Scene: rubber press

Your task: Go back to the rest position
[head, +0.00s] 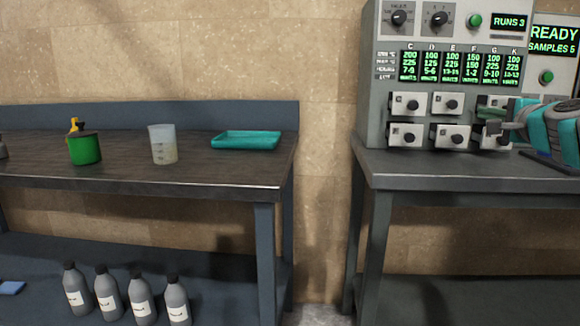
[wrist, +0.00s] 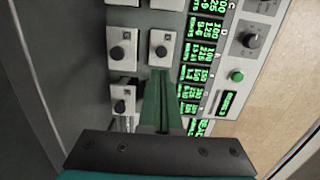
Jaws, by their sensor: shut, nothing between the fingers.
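My gripper (head: 492,114) is at the right of the head view, in front of the press machine (head: 372,100) and its drawers. Its fingers are shut with nothing between them. In the wrist view the green fingers of my gripper (wrist: 160,100) point at the machine's front, close to a drawer (wrist: 163,48) with a black knob. I cannot tell whether they touch it. The fingers and the dark palm hide part of the drawers and displays behind them.
The machine stands on a right table (head: 410,170). A separate left table (head: 200,178) holds a green cup (head: 85,150), a clear beaker (head: 163,146) and a teal tray (head: 247,141). Several grey bottles (head: 140,298) stand on its lower shelf. A gap separates the tables.

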